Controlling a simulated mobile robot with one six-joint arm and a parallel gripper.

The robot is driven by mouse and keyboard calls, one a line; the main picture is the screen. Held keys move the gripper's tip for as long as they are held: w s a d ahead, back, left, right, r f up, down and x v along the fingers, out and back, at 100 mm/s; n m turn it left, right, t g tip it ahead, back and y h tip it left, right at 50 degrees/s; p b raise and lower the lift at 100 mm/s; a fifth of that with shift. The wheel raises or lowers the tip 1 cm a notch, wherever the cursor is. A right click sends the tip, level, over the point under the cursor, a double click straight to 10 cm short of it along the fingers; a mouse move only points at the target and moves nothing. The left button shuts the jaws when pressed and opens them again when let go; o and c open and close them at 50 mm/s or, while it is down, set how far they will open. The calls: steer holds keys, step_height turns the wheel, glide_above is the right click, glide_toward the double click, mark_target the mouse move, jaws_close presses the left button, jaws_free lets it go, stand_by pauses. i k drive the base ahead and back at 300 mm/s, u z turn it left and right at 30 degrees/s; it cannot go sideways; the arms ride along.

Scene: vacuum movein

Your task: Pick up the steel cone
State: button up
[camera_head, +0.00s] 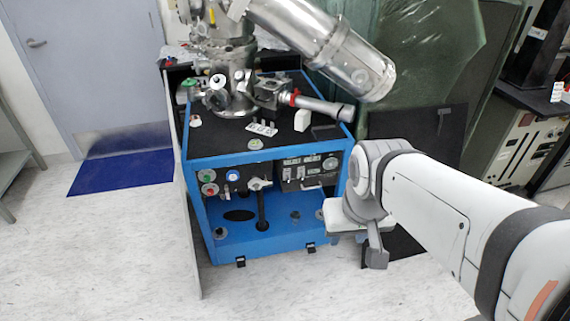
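I cannot pick out the steel cone for certain. Several small metal parts stand on the black top of the blue cart (222,170), including a light plate with short grey uprights (262,128) and a small pale round part (254,143). My gripper (376,258) hangs at the end of my white arm, to the right of the cart's lower front. Its fingers are too small and edge-on to show whether they are open.
A large steel vacuum chamber (335,52) rises over the cart top. A white block (302,120) stands near the top's right side. A thin panel (188,200) edges the cart's left. A blue mat (122,172) lies before the door. Floor in front is clear.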

mark_target(294, 215)
steer(key=u, duration=2.45)
steer(key=k, duration=1)
steer(key=z, duration=1.6)
steer(key=i, duration=1)
steer(key=z, duration=0.05)
